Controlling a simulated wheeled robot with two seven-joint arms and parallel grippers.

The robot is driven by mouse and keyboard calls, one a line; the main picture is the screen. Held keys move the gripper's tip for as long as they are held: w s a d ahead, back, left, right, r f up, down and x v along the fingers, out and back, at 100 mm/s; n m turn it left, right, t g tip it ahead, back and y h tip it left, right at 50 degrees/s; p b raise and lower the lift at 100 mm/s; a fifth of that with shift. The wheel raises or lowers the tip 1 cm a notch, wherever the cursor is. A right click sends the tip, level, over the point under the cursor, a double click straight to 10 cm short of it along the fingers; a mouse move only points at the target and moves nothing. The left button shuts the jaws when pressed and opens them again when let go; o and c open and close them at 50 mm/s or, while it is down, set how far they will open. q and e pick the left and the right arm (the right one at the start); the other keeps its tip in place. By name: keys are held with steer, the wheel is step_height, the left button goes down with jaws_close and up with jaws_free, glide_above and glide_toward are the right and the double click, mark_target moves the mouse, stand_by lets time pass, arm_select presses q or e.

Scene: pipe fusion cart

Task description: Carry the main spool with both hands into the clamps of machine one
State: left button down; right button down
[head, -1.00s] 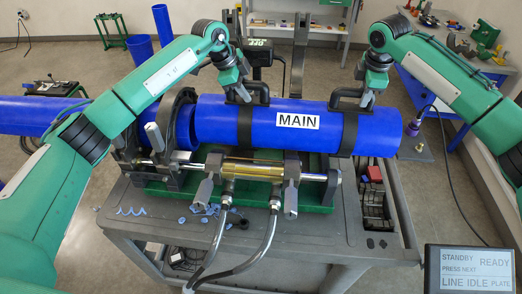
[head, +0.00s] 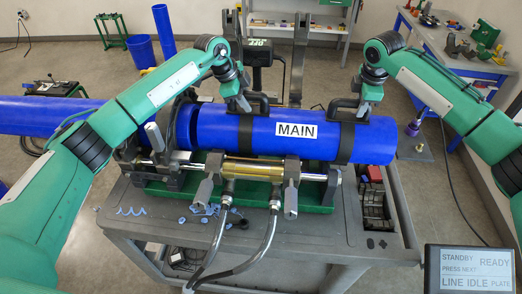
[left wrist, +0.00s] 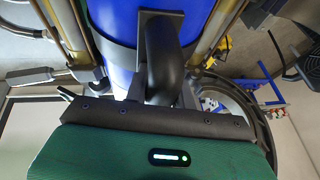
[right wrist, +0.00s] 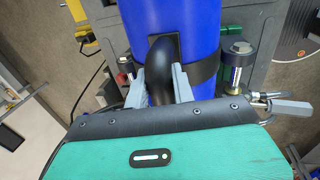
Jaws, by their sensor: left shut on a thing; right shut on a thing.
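The main spool (head: 225,138) is a blue pipe with a white MAIN label and two black strap handles. It lies level over the clamps of a fusion machine (head: 262,195) on the grey cart. My left gripper (head: 240,103) is shut on the left handle (left wrist: 163,55). My right gripper (head: 364,106) is shut on the right handle (right wrist: 163,70). The spool's left end is close to another blue pipe end (head: 185,128) in the left clamp ring (head: 165,110); I cannot tell whether they touch. Its right end overhangs the machine. Whether it rests in the clamps is hidden.
Upright open clamp arms (head: 299,65) stand behind the spool. Two hoses (head: 262,240) run down the cart's front. Blue shavings lie on the cart top (head: 150,215). A long blue pipe (head: 50,115) comes in from the left. A status screen (head: 470,270) stands front right.

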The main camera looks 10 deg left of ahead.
arm_select(q)
steer(key=shift+d+f, duration=0.1)
arm_select(e)
steer(key=shift+a+f, duration=0.1)
steer(key=shift+f, duration=0.1)
arm_select(q)
steer(key=c, duration=1.6)
jaws_free()
steer(key=shift+f, duration=0.35)
arm_select(e)
steer(key=c, duration=1.6)
jaws_free()
steer(key=shift+f, duration=0.3)
arm_select(q)
steer(key=o, duration=0.4)
steer(key=shift+s, duration=0.1)
arm_select(e)
steer(key=o, duration=0.4)
steer(key=shift+s, duration=0.1)
arm_select(q)
steer(key=shift+o, duration=0.2)
steer(key=shift+s+r, duration=0.2)
arm_select(e)
steer(key=shift+o, duration=0.2)
steer(key=shift+s+r, duration=0.2)
arm_select(q)
steer(key=shift+w+f, duration=0.15)
arm_select(e)
steer(key=shift+w+f, duration=0.1)
steer(key=shift+w, duration=0.05)
